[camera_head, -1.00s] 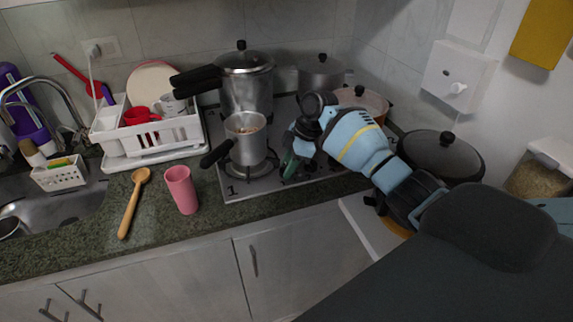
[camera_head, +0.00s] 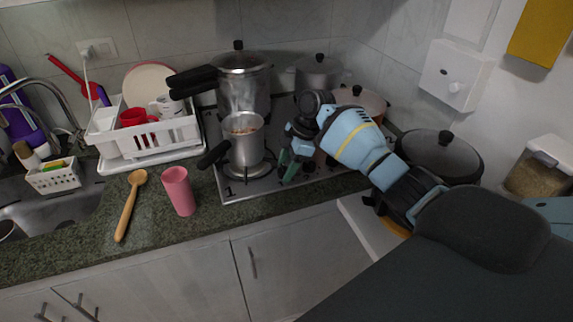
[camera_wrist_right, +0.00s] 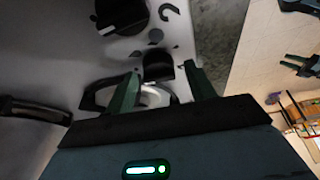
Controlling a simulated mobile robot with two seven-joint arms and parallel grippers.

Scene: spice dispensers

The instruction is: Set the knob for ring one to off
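The hob (camera_head: 232,189) has a "1" mark at its front left corner. My right gripper (camera_head: 284,177) is low over the front of the hob, right of the saucepan (camera_head: 243,145). In the right wrist view its two green fingers (camera_wrist_right: 162,70) are spread apart, with a small black knob (camera_wrist_right: 158,66) in the gap between them. I cannot tell whether they touch it. A larger black knob (camera_wrist_right: 120,14) with a pale line lies farther up in that view. Which knob belongs to ring one cannot be told. My left gripper is not in view.
A pressure cooker (camera_head: 243,85) stands behind the saucepan, and lidded pots (camera_head: 318,73) stand behind my right arm. A pink cup (camera_head: 179,190) and wooden spoon (camera_head: 129,207) are on the counter to the left. A black pan (camera_head: 440,155) is on the right.

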